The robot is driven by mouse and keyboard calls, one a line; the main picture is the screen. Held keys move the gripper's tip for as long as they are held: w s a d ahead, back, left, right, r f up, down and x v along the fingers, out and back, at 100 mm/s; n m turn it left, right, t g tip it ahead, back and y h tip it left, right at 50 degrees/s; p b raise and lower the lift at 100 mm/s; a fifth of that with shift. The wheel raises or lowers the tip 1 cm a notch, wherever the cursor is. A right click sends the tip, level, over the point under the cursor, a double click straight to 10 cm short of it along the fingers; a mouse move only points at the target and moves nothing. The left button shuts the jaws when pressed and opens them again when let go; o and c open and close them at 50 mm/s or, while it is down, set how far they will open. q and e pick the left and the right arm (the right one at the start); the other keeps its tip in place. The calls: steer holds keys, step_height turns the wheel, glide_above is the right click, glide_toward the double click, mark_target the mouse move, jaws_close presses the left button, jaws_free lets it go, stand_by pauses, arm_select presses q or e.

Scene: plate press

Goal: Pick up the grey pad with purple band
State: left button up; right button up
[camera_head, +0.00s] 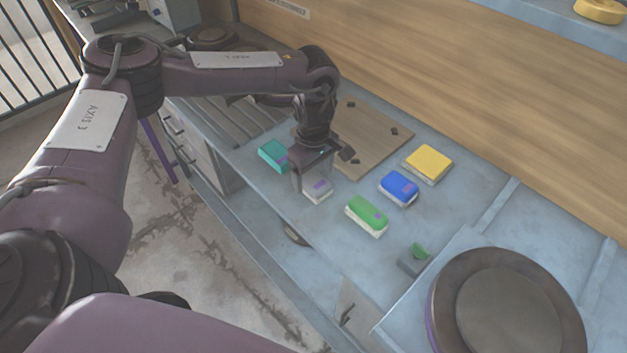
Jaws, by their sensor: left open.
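The grey pad with purple band (318,190) lies on the blue-grey worktop near its front edge, between a teal pad and a green pad. My left gripper (311,182) points down from the arm right at this pad and is open. One pale finger hangs at the pad's left side, and the gripper body partly covers the pad's far end. I cannot tell whether the fingers touch it. My right gripper is not in view.
Close by lie a teal pad (272,155), a green pad (366,215), a blue pad (399,188) and a yellow pad (428,163). A wooden board (378,140) lies behind. A large round plate (508,310) stands at the lower right, beside a small green-topped block (416,257).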

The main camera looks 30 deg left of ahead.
mark_target(313, 178)
arm_select(q)
steer(key=shift+w+a+f, duration=0.1)
steer(key=shift+w+f, duration=0.05)
steer(key=shift+f, duration=1.35)
steer(key=shift+c, duration=0.6)
steer(key=c, duration=0.9)
steer(key=shift+c, duration=0.2)
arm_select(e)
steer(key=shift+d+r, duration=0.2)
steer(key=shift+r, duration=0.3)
arm_select(q)
steer(key=shift+r, duration=0.1)
